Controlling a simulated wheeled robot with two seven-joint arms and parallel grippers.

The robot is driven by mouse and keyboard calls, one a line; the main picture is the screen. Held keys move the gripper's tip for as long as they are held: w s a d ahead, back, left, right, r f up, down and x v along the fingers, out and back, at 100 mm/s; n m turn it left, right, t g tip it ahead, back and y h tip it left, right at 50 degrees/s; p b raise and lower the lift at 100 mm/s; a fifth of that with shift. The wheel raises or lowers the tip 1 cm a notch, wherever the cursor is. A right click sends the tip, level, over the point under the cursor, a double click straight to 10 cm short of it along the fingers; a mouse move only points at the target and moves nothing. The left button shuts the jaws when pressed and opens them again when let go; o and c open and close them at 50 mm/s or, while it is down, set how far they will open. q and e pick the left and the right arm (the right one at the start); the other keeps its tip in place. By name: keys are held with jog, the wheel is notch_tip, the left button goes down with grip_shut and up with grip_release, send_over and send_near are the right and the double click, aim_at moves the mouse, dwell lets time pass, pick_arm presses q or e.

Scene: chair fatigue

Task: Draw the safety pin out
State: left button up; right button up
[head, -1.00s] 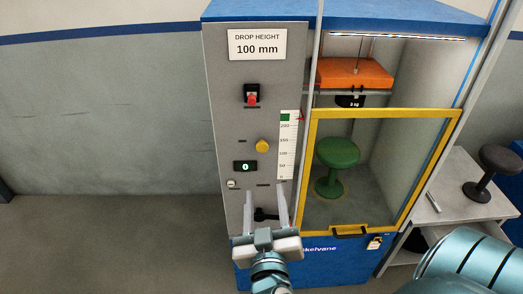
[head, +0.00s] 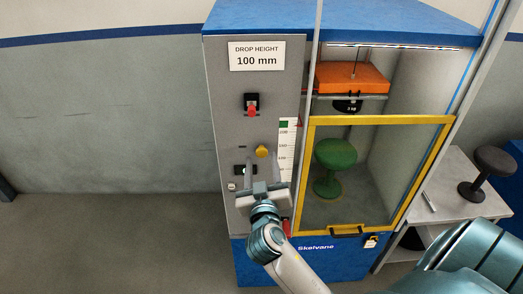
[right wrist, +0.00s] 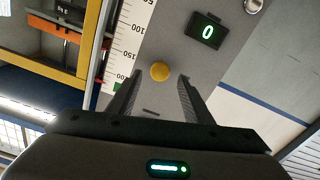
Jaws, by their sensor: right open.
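A yellow round knob (head: 262,151) sticks out of the grey control panel (head: 225,120); it looks like the head of the safety pin, though no label shows. My right gripper (head: 263,160) is open and empty in front of the panel, its fingers pointing at the knob. In the right wrist view the knob (right wrist: 160,71) lies between the lines of the two fingertips (right wrist: 160,78), just beyond them. I see no contact. The pin's shaft is hidden. My left gripper is not in view.
A yellow-framed door (head: 385,119) closes off a green stool (head: 332,170) under an orange weight (head: 350,77). A dark stool (head: 485,175) stands right.

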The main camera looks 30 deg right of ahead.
aim_at(261, 153)
jog(key=shift+p+x, duration=0.5)
jog(key=shift+x, duration=1.3)
